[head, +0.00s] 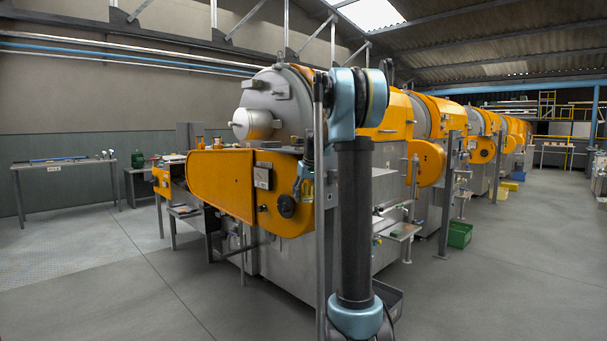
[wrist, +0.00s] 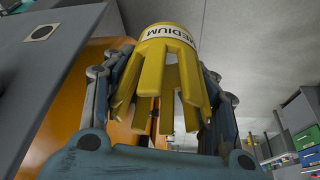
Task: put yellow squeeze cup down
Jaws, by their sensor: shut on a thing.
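The yellow squeeze cup (wrist: 168,50) is in the wrist view, at the upper middle. It has long prongs with slots between them, and a white band reading "MEDIUM" near its closed end. My gripper (wrist: 166,72) is shut on the cup, with one blue-grey finger on each side of it. The prongs point back toward my palm. The cup is held in the air; I cannot see it resting on anything.
A grey metal panel (wrist: 45,70) and an orange surface (wrist: 75,110) are close on the left in the wrist view. The large extractor with its orange cover (head: 225,182) stands ahead. A grey table (head: 62,164) is far left. Green bins (wrist: 303,138) show at right. Floor at left is open.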

